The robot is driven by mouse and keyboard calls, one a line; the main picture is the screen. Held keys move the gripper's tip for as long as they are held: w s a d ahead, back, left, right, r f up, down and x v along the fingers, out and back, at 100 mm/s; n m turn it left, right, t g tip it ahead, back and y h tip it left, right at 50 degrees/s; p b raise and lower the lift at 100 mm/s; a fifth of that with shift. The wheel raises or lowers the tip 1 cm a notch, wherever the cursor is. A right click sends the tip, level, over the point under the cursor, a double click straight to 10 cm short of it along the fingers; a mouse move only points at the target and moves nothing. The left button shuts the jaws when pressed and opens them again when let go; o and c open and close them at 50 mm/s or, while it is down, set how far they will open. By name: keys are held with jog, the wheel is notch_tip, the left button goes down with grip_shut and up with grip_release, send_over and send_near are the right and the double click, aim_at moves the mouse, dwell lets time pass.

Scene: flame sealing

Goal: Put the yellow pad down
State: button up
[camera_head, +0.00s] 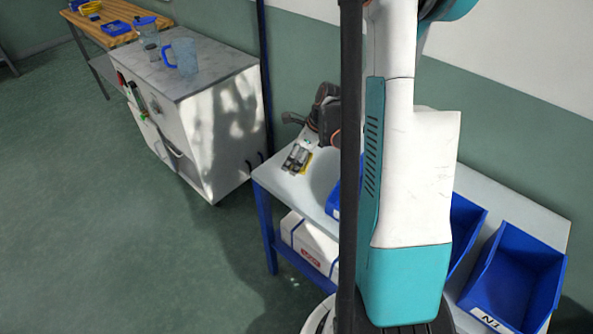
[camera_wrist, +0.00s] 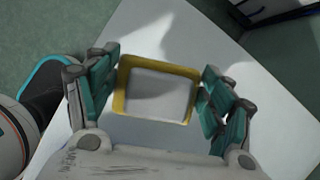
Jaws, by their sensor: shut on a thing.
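The yellow pad shows in the wrist view (camera_wrist: 124,90) as a yellow rim around a pale grey middle. My gripper (camera_wrist: 157,93) is shut on it, with teal-padded fingers at its left and right sides. In the head view, my gripper (camera_head: 297,158) is over the left end of the pale table (camera_head: 270,178), and a small part of the yellow pad (camera_head: 307,167) shows beside the fingers. I cannot tell whether the pad touches the table top. My arm hides the middle of the table.
Blue bins (camera_head: 512,281) stand on the right part of the table. A white box with blue straps (camera_head: 309,243) is on the lower shelf. A cabinet (camera_head: 213,85) with clear blue-handled jugs (camera_head: 183,56) stands to the left. The table's left corner is clear.

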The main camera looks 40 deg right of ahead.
jog(key=shift+f+b, duration=0.8)
jog(key=shift+f, duration=1.5)
jog(key=shift+f, duration=0.1)
jog(key=o, duration=1.4)
jog(key=p+v, duration=0.4)
jog(key=v, duration=0.8)
